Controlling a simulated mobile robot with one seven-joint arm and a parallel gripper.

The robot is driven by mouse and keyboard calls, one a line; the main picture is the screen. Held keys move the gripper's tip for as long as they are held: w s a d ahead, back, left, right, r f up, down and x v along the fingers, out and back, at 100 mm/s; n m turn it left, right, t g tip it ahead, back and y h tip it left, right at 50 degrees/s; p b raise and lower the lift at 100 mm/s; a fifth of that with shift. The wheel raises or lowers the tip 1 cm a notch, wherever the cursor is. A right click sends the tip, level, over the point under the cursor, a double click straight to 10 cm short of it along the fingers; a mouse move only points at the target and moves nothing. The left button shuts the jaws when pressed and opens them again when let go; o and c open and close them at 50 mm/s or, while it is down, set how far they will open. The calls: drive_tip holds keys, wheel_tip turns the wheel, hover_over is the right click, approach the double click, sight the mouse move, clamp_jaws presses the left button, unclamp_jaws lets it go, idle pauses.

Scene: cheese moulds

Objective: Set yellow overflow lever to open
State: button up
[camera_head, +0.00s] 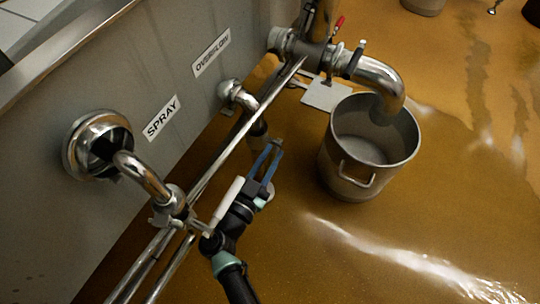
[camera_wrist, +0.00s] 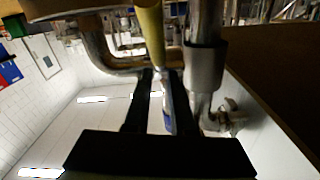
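In the wrist view the yellow lever (camera_wrist: 150,32) reaches down from the top edge, its end close to the tips of my gripper's two dark fingers (camera_wrist: 161,78). I cannot tell whether it lies between them or beyond them. In the head view my gripper (camera_head: 268,158) has blue fingers set apart, with a narrow gap, below the OVERFLOW pipe outlet (camera_head: 238,96). The OVERFLOW label (camera_head: 211,53) is on the grey tank wall. The yellow lever cannot be made out in the head view.
The SPRAY pipe (camera_head: 143,176) and long steel rails (camera_head: 207,172) run close left of my gripper. A metal bucket (camera_head: 348,165) stands on the right under a bent pipe (camera_head: 378,75). A red lever (camera_head: 339,22) is at the top. Brown floor at lower right is clear.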

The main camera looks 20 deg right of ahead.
clamp_jaws()
idle(1.0)
drive_tip(key=o, duration=0.6)
unclamp_jaws()
drive_tip(key=shift+c, duration=0.2)
drive_tip(key=p+v, duration=0.5)
drive_tip(key=v, duration=0.8)
drive_tip(key=shift+c, duration=0.4)
